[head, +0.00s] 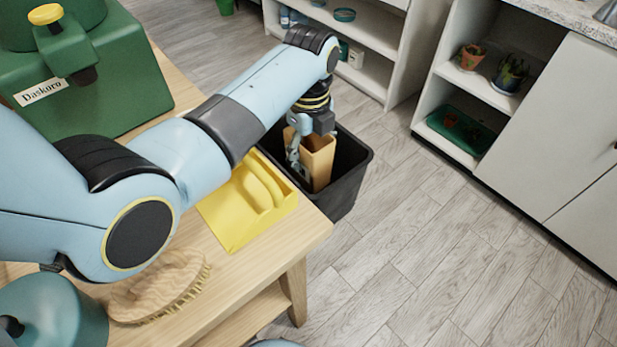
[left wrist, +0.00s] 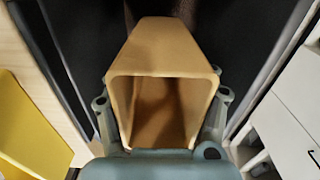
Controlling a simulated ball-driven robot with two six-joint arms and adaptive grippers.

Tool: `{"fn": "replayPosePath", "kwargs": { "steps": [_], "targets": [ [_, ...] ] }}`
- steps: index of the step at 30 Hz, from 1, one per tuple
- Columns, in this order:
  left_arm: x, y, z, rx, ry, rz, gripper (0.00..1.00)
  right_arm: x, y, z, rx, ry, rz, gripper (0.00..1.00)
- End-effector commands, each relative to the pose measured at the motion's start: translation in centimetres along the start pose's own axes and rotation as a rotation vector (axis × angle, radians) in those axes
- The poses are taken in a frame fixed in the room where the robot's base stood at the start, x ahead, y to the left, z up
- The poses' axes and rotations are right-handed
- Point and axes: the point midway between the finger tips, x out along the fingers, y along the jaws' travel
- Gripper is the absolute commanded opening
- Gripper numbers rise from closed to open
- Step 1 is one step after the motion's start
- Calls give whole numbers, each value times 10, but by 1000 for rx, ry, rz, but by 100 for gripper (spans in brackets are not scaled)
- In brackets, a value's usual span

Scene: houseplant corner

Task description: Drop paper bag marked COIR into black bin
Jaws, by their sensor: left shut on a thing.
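The paper bag (head: 319,158) is tan and open at the top. My left gripper (head: 296,150) is shut on it and holds it upright over the mouth of the black bin (head: 347,192), its lower part within the bin's outline. No marking on the bag shows in either view. In the left wrist view the bag (left wrist: 165,55) sits between the fingers of the left gripper (left wrist: 160,125), with its open end toward the camera and its inside empty as far as I can see. Dark bin walls (left wrist: 250,60) surround it there. My right gripper is not in view.
The bin stands on the floor beside the wooden table (head: 318,228). On the table are a yellow dustpan (head: 228,218), a wooden brush (head: 155,287) and a green machine (head: 120,85) labelled Daskoro. White shelves (head: 375,30) and a cabinet (head: 560,130) stand beyond. The floor at right is clear.

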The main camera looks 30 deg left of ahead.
Motion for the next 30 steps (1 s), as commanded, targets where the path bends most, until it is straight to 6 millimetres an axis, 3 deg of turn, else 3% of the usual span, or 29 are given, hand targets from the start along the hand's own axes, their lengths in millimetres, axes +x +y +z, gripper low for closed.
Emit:
{"fn": "replayPosePath", "kwargs": {
  "steps": [1, 12, 30],
  "targets": [
    [21, 0, 0, 0, 1, 2, 21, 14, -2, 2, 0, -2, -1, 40],
    [67, 0, 0, 0, 0, 1, 21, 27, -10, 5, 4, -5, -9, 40],
    [78, 0, 0, 0, 0, 0, 21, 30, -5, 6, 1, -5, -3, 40]
  ]
}}
